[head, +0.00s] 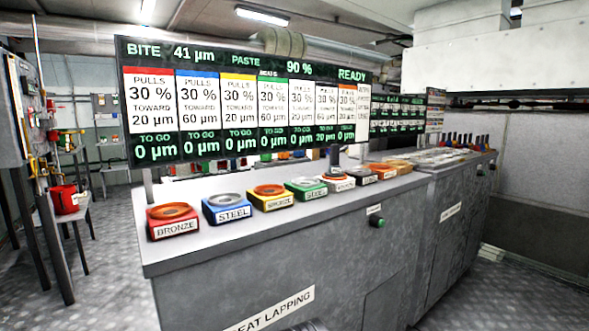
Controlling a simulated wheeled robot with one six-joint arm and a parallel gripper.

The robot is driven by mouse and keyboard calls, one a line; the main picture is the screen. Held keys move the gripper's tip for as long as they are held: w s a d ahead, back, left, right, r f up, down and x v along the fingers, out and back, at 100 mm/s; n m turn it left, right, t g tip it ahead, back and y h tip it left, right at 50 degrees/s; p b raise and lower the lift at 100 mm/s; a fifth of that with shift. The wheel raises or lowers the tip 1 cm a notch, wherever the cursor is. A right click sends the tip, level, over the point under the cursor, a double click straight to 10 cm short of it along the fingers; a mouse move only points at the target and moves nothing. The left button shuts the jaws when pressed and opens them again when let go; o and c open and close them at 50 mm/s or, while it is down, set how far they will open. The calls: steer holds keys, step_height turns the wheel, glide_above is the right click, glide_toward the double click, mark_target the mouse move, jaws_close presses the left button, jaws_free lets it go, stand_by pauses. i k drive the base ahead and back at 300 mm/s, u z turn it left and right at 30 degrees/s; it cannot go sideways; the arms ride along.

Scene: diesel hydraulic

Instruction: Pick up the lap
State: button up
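A dark upright piece with a knob-like top (334,156) stands among the seat blocks on the grey bench (205,250); it may be the lap, but its lower part is hard to make out. A row of coloured blocks with round seats runs along the bench: a red block marked BRONZE (173,221), a blue block marked STEEL (222,208), a yellow block (270,198), a green block marked STEEL (306,190) and several more to the right. My gripper is not clearly in view; only a small grey rounded part shows at the bottom edge.
A large display board (240,101) stands behind the blocks and reads READY. A second bench (445,205) with several dark-handled tools (465,141) continues to the right. A red bucket (65,199) sits on a stand at left. Patterned floor is open left of the bench.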

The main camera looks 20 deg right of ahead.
mark_target(334, 168)
steer(key=u, duration=3.55)
steer(key=k, duration=1.8)
steer(key=z, duration=1.4)
